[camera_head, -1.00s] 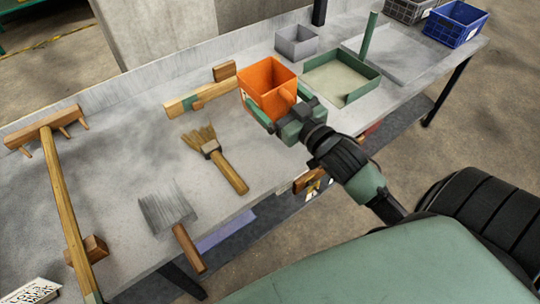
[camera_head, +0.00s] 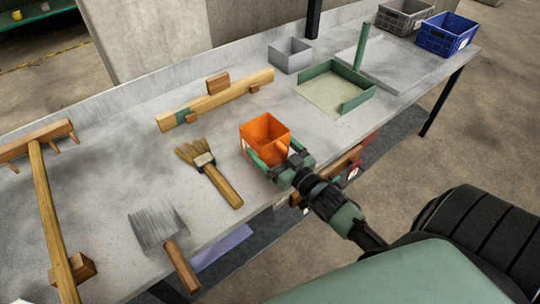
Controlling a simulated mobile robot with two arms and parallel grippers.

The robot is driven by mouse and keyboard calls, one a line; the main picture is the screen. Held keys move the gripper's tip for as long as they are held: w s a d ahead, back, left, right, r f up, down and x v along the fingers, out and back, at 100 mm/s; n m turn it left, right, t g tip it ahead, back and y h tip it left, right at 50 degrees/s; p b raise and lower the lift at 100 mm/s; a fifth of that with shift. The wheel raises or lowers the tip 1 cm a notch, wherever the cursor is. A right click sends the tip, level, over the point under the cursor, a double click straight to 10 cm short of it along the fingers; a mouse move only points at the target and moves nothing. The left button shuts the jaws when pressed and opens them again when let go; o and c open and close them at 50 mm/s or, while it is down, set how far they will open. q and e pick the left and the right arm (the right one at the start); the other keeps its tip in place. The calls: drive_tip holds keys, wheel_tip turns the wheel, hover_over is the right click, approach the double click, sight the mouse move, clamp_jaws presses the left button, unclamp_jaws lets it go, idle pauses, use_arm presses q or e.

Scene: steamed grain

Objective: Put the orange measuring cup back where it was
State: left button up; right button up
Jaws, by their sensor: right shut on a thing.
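The orange measuring cup (camera_head: 264,129) is a square, open-topped box near the front edge of the grey table, in the middle of the head view. My right gripper (camera_head: 272,158) is shut on the cup, with its green fingers at the cup's near side. The cup is upright; I cannot tell whether its base touches the table. The cup's inside looks empty. My left gripper is not in view.
On the table (camera_head: 130,180) lie a bristle brush (camera_head: 212,172), a wire brush (camera_head: 165,240), a wooden rake (camera_head: 50,200) and a wooden bar (camera_head: 225,97). A green dustpan-like tray (camera_head: 335,88), a grey box (camera_head: 290,54), a grey crate (camera_head: 404,16) and a blue crate (camera_head: 448,30) stand toward the right.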

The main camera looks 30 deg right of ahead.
sight(276, 161)
drive_tip(key=shift+f, duration=1.7)
drive_tip(key=shift+f, duration=0.1)
drive_tip(key=o, duration=1.8)
drive_tip(key=shift+c, duration=0.2)
drive_tip(key=shift+s, duration=0.2)
drive_tip(key=s, duration=1.1)
drive_tip(key=shift+s+d+b, duration=0.3)
drive_tip(key=shift+d+b, duration=0.1)
drive_tip(key=shift+d, duration=0.05)
drive_tip(key=shift+f, duration=0.1)
